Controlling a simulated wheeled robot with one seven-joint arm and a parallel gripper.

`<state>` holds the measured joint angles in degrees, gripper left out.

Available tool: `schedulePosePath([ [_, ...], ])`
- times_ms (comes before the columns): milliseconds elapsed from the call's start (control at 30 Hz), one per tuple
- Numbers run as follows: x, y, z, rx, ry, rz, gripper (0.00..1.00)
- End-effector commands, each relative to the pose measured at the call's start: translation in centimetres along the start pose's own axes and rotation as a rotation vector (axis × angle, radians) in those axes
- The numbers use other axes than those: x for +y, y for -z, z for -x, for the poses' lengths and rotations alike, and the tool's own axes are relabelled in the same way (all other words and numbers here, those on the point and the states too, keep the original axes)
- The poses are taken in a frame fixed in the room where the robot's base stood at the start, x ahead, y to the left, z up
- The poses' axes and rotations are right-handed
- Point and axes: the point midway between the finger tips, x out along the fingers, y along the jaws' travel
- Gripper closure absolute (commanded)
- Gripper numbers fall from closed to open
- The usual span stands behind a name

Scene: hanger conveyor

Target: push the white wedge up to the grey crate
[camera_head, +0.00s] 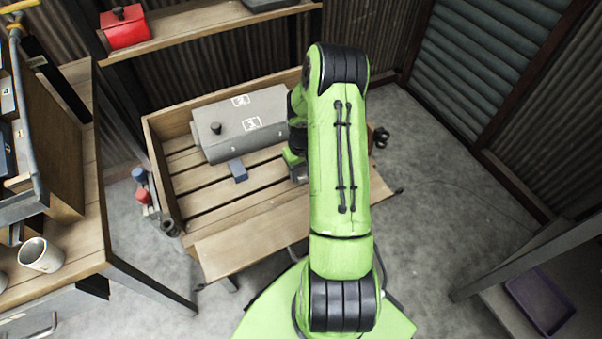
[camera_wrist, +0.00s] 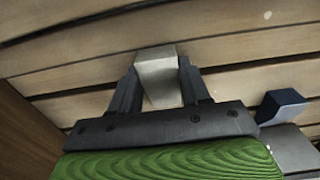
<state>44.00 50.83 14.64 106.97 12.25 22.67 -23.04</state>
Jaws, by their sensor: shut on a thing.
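The white wedge (camera_wrist: 158,85) sits between the two dark fingers of my gripper (camera_wrist: 158,73) in the wrist view, with the slatted wood right behind it. My gripper is shut on it. In the head view my green arm hides the wedge and most of the gripper. The grey crate (camera_head: 245,125), with white labels and a dark knob, stands at the back of the slatted wooden tray (camera_head: 225,247), left of my arm. A grey surface (camera_wrist: 292,150) at the wrist view's lower right may be this crate. The wedge and the crate appear apart.
A small blue block (camera_head: 237,170) lies just in front of the crate; it also shows right of my gripper in the wrist view (camera_wrist: 283,106). The tray has raised wooden sides. Bare slats lie at its front left. A bench with a mug (camera_head: 40,256) stands left.

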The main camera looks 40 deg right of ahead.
Motion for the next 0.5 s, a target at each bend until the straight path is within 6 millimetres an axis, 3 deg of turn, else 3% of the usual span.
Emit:
schedulePosePath([
  [500, 0.0, 1.6, 0.0, 0.001, 0.0, 0.001, 0.76],
])
